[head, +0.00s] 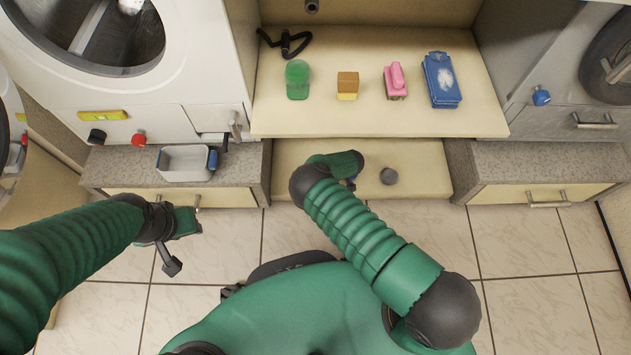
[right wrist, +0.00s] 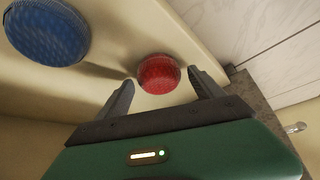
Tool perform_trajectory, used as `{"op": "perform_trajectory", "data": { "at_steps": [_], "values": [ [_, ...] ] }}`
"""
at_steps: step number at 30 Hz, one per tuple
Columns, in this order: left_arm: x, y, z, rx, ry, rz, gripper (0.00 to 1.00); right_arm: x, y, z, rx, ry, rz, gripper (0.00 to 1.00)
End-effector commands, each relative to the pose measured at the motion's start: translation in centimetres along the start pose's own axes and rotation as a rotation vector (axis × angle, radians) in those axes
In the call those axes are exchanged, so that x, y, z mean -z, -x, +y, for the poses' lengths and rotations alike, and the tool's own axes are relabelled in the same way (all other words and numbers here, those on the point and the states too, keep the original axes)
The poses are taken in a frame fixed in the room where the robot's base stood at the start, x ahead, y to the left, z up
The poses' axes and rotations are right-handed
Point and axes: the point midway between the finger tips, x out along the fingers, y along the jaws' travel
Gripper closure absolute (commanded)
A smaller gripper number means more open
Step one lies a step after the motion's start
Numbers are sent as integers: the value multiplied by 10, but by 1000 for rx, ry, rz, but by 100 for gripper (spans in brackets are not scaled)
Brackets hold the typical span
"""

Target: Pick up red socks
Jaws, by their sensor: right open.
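A rounded red bundle, which looks like the red socks (right wrist: 158,73), lies on a pale shelf (right wrist: 110,75) in the right wrist view. My right gripper (right wrist: 161,79) is open, with one fingertip on each side of the red bundle; I cannot tell whether they touch it. In the head view my right arm reaches down to the low shelf (head: 425,165), and I cannot make out the red bundle there. My left gripper (head: 178,245) is over the floor at the left, away from the shelf; its jaw state is unclear.
A rounded blue bundle (right wrist: 47,30) lies left of the red one. A grey round thing (head: 389,176) is on the low shelf. The upper shelf (head: 350,122) above holds several items.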

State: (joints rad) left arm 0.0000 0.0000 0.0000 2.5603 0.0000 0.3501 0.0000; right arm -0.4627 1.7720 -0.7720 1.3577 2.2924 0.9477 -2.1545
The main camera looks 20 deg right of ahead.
Motion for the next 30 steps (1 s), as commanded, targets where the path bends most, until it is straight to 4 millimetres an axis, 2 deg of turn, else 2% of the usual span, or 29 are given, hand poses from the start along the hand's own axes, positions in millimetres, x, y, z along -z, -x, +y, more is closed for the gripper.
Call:
{"op": "perform_trajectory", "data": {
  "at_steps": [1,8,23,30],
  "values": [
    [-1,-6,0,0,0,0,64,-1,-7,0,-1,3,1,23],
    [-1,-4,0,0,0,1,64,1,-5,0,-1,-1,0,23],
    [-1,-4,0,0,0,1,64,1,-5,0,-1,-1,0,88],
    [-1,-4,0,0,0,0,64,2,-5,0,-1,-1,0,90]
  ]
}}
